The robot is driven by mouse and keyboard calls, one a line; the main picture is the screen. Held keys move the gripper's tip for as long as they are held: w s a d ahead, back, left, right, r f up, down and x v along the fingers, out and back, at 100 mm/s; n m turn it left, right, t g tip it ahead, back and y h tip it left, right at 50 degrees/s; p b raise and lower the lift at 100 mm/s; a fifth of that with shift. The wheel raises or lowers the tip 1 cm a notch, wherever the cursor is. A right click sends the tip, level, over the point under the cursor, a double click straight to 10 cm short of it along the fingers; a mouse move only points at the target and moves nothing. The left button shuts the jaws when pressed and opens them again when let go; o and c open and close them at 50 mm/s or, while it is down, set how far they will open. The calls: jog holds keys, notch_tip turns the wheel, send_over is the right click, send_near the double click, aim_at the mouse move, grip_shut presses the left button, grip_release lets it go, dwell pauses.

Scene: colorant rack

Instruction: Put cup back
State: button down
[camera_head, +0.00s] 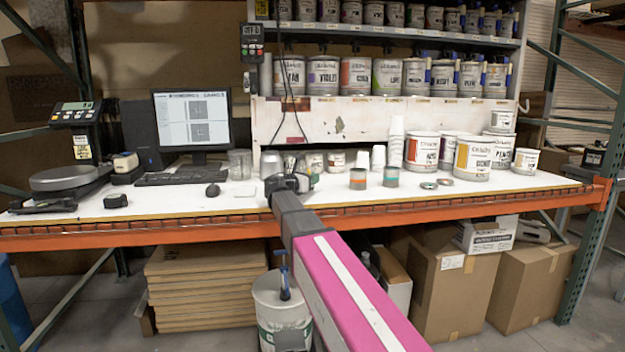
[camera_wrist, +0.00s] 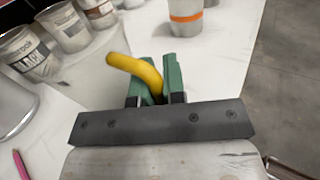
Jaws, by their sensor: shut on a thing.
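My gripper (camera_wrist: 152,90) has green fingers that are shut on a yellow curved piece (camera_wrist: 138,68), which looks like a handle. What the piece belongs to cannot be made out. In the head view my gripper (camera_head: 290,183) is over the front of the white bench top, and what it holds is too small to tell. A silver cylindrical cup or can (camera_head: 270,164) stands just behind it. A small container with an orange band (camera_head: 358,179) stands to its right and shows ahead in the wrist view (camera_wrist: 186,18). A stack of white cups (camera_head: 396,142) stands farther right.
Several labelled cans stand along the back, including large ones (camera_head: 472,158) at the right. A monitor (camera_head: 193,120), keyboard (camera_head: 195,175) and scale (camera_head: 68,178) occupy the left. Shelves of cans hang above. The bench has an orange front beam (camera_head: 450,204). The right front top is fairly clear.

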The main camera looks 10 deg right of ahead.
jog(key=shift+f, duration=0.55)
jog(key=c, duration=1.1)
grip_release()
